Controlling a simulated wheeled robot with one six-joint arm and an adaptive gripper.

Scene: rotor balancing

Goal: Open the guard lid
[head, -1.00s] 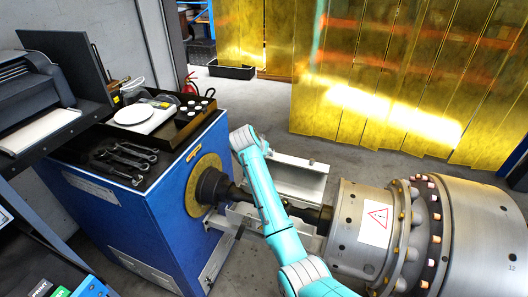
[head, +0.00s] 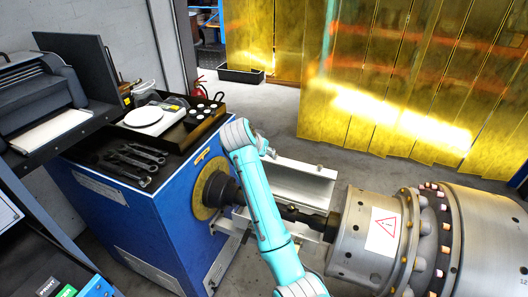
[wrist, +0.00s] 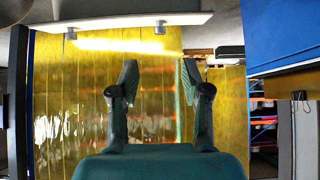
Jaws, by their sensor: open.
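The guard lid seems to be the pale metal channel-shaped cover (head: 303,185) beside the dark shaft (head: 290,213), behind my arm in the head view. I cannot tell its hinge or handle. In the wrist view, a pale panel (wrist: 110,15) with two small knobs crosses the top and is probably part of the same guard. My gripper (wrist: 158,75) is open and empty, with its two fingers apart and clear of the panel. In the head view my gripper is mostly hidden behind my teal arm.
A blue machine cabinet (head: 150,220) with wrenches (head: 138,158) and a black tray (head: 172,130) on top stands left. The large metal rotor (head: 470,240) with a warning label fills the right. Yellow strip curtains (head: 390,90) hang behind. Floor shows between the guard and the curtains.

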